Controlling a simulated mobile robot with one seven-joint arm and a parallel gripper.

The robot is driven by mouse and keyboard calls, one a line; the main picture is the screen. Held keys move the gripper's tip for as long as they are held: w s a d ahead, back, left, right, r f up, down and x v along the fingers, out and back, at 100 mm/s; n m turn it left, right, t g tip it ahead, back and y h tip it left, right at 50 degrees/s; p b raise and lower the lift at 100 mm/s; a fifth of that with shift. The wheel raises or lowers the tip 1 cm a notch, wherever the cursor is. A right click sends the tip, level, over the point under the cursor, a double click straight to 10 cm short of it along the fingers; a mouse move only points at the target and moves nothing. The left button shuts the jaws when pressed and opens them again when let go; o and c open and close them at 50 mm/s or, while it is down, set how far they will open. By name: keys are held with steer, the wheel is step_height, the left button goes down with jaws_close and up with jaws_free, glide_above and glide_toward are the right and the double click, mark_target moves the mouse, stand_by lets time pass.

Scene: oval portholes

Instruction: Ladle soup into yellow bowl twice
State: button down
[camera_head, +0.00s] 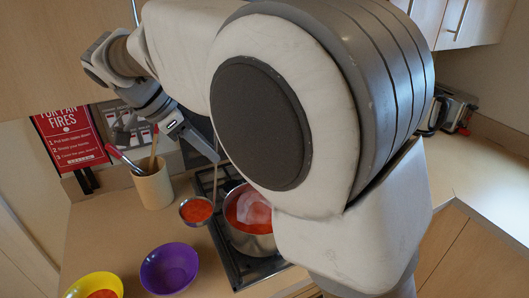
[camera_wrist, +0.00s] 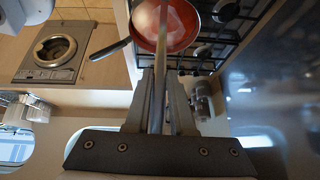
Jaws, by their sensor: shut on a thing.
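My gripper (camera_head: 190,135) is shut on the ladle's handle and holds it above the counter. The ladle's cup (camera_head: 196,209) hangs left of the pot, appears level, and holds red soup. In the wrist view the handle (camera_wrist: 158,95) runs between my fingers (camera_wrist: 160,112). The metal pot (camera_head: 252,244) of red soup stands on the stove, its right side hidden by my arm. The yellow bowl (camera_head: 75,287) at the lower left has red soup in it and is cut by the frame edge. In the wrist view, a round red-filled vessel (camera_wrist: 180,35) with a dark handle shows beyond my fingers.
An empty purple bowl (camera_head: 169,268) stands between the yellow bowl and the stove (camera_head: 226,252). A beige utensil crock (camera_head: 153,188) stands behind. A red sign (camera_head: 70,137) is on the wall. The right counter (camera_head: 490,185) is mostly clear, with a toaster-like appliance (camera_head: 455,110) at its back.

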steer(key=s+a+p, duration=0.5)
steer(key=s+a, duration=0.1)
steer(key=a, duration=0.6)
steer(key=s+a+p, duration=0.5)
steer(key=s+a, duration=0.2)
steer(key=a, duration=0.6)
steer(key=shift+s+a+p, duration=0.3)
steer(key=shift+p, duration=0.05)
step_height(320, 180, down, 9)
steer(key=b, duration=0.6)
steer(key=shift+f, duration=0.15)
